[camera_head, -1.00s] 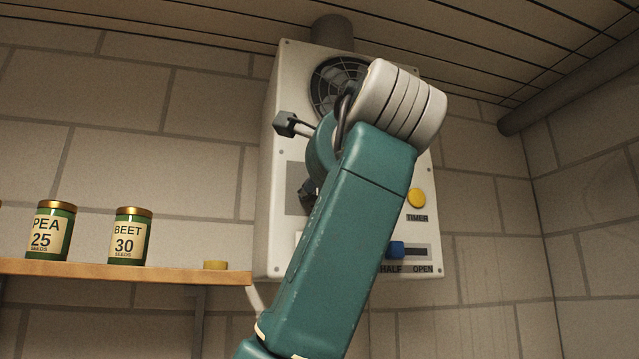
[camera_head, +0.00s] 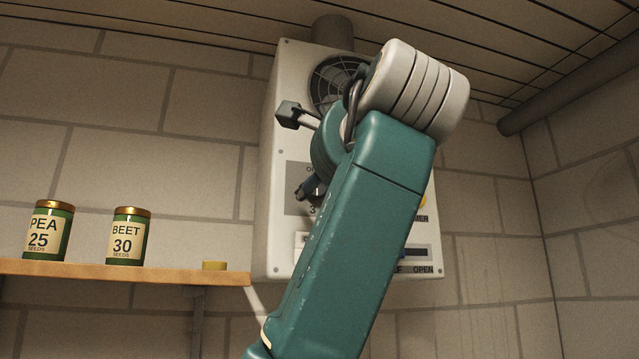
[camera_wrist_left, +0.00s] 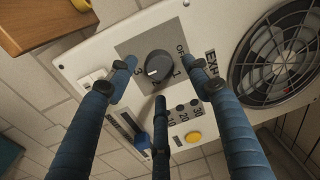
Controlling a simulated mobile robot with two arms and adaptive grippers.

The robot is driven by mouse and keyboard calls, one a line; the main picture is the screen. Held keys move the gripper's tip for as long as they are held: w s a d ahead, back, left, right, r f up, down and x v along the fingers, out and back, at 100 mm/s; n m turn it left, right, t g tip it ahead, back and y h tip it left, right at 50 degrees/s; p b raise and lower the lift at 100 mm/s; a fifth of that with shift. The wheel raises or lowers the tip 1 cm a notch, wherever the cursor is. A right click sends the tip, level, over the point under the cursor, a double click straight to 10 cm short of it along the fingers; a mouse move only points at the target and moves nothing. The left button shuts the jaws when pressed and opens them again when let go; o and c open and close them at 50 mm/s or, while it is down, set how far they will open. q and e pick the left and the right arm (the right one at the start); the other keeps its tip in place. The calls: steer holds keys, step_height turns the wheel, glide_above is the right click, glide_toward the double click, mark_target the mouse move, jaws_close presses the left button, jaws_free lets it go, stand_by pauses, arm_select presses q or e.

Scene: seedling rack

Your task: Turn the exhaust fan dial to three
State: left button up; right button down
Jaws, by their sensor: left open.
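The exhaust fan dial (camera_wrist_left: 159,67) is a dark round knob with a white pointer mark, on a grey plate labelled OFF, 1, 2, 3. In the left wrist view its mark points toward the 2 and 3 side; I cannot tell exactly which number. My left gripper (camera_wrist_left: 153,75) is open, its blue fingers spread around the dial's area; contact is not clear. In the head view one fingertip shows near the plate, and my teal arm hides the dial. My right gripper is in neither view.
The white control box (camera_head: 297,75) carries a fan grille (camera_head: 330,82), a yellow timer button (camera_wrist_left: 193,137) and a blue slider (camera_wrist_left: 143,139) close to the fingers. A wooden shelf (camera_head: 120,272) at left holds pea (camera_head: 47,230) and beet (camera_head: 131,236) seed tins.

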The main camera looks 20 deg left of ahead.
arm_select(q)
steer(key=v, duration=0.9)
stand_by(0.3)
